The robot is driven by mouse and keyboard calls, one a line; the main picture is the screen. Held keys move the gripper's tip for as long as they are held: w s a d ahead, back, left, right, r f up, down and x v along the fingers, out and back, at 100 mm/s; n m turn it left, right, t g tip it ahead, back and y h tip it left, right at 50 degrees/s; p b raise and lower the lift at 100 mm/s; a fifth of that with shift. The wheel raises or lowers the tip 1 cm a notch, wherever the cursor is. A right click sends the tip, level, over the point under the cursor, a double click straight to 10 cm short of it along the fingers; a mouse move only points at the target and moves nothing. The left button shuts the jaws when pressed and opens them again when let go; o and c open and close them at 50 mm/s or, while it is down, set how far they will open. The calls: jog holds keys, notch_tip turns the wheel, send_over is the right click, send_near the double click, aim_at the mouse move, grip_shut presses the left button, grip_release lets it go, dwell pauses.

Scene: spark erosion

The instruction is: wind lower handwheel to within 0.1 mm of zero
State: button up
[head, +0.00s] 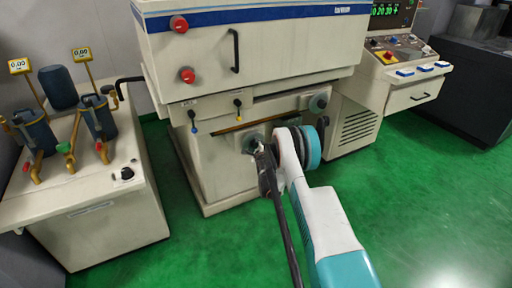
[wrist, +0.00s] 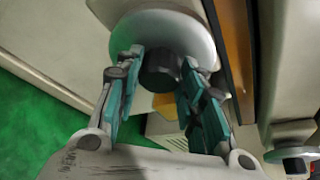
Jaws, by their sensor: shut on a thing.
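The lower handwheel shows in the wrist view as a pale grey disc (wrist: 190,32) with a dark round knob (wrist: 158,72) standing out from it. My gripper (wrist: 162,66) is shut on this knob, with one teal-padded finger on each side. In the head view the handwheel (head: 252,136) is on the front of the cream machine, mostly hidden behind my gripper (head: 259,148). A green numeric readout (head: 384,9) is on the console at the upper right. Its digits are small and I cannot read them surely.
A second handwheel (head: 318,103) sits higher and to the right on the machine front; it also shows in the wrist view (wrist: 290,135). An orange-brown strip (head: 238,124) runs beside the held wheel. A cream tank unit (head: 110,225) stands left. Green floor (head: 440,200) is free at right.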

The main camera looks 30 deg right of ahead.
jog(key=shift+a+f+n+t+h, duration=0.1)
jog(key=shift+n+t+h, duration=0.4)
jog(key=shift+n, duration=0.7)
jog(key=o, duration=1.1)
jog(key=shift+c, duration=0.2)
jog(key=v, duration=0.7)
jog(key=shift+s+a, duration=0.15)
jog(key=shift+s, duration=0.05)
